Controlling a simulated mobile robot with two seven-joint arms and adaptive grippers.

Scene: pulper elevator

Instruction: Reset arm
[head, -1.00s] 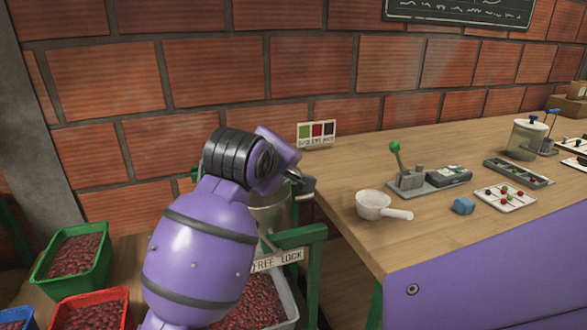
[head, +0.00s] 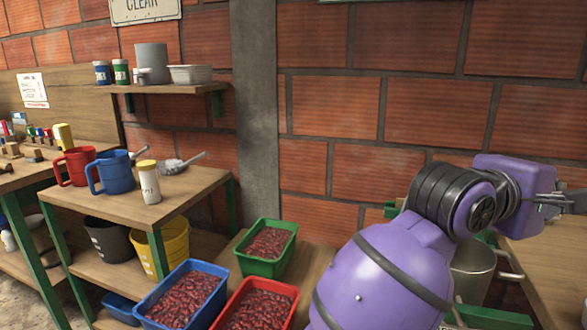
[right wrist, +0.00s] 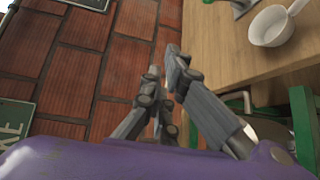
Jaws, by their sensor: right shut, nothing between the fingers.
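My right arm shows purple at the right of the head view, and its gripper (head: 568,203) reaches to the right edge of that view. The right gripper (right wrist: 166,68) also shows in the right wrist view, with its two grey fingers close together and nothing between them. It is in front of the brick wall and beside the wooden table edge, apart from the white pot (right wrist: 270,27) on the table. My left arm and left gripper are not in view.
A wooden stand (head: 205,183) with mugs is at the left.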

